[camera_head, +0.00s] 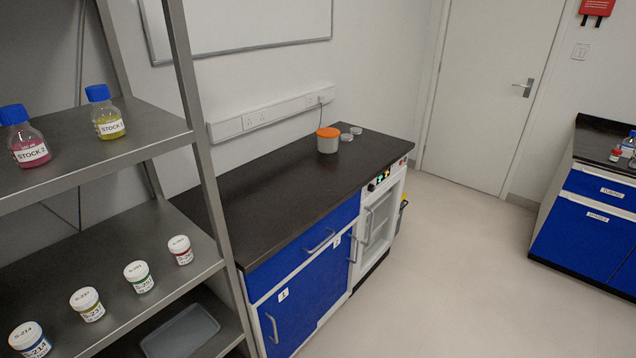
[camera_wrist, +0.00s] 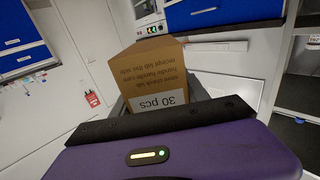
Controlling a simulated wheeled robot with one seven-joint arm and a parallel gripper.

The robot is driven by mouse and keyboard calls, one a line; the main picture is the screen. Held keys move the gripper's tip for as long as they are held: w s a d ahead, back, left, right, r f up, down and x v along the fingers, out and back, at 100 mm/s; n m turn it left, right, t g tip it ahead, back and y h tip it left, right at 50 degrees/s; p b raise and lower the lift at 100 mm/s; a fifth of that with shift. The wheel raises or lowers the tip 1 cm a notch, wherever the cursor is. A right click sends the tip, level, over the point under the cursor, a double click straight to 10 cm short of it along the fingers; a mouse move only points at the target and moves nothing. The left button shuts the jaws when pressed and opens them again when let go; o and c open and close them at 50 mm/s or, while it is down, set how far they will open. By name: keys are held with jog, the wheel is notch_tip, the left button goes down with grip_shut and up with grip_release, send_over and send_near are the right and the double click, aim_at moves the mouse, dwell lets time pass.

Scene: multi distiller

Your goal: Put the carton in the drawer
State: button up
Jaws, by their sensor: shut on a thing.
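A brown cardboard carton (camera_wrist: 155,65) with upside-down print and a "30 pcs" label shows in the wrist view. My gripper (camera_wrist: 160,88) is shut on it, with grey finger parts at its sides. The fingertips are largely hidden by the carton. Neither the carton nor my gripper shows in the head view. In the head view, a blue drawer (camera_head: 306,246) with a bar handle sits under the black-topped bench and looks shut. Another blue drawer (camera_head: 602,188), with a white label, is in the right-hand bench and also looks shut.
A metal shelf rack (camera_head: 110,165) with bottles and small jars stands close at left. An orange-lidded tub (camera_head: 327,140) and small dishes stand on the bench (camera_head: 270,200). The floor (camera_head: 450,270) between the benches is clear. A closed door (camera_head: 490,90) is behind.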

jog(key=shift+s+f, duration=0.3)
jog(key=shift+s, duration=0.05)
jog(key=a, duration=0.6)
jog(key=shift+a, duration=0.35)
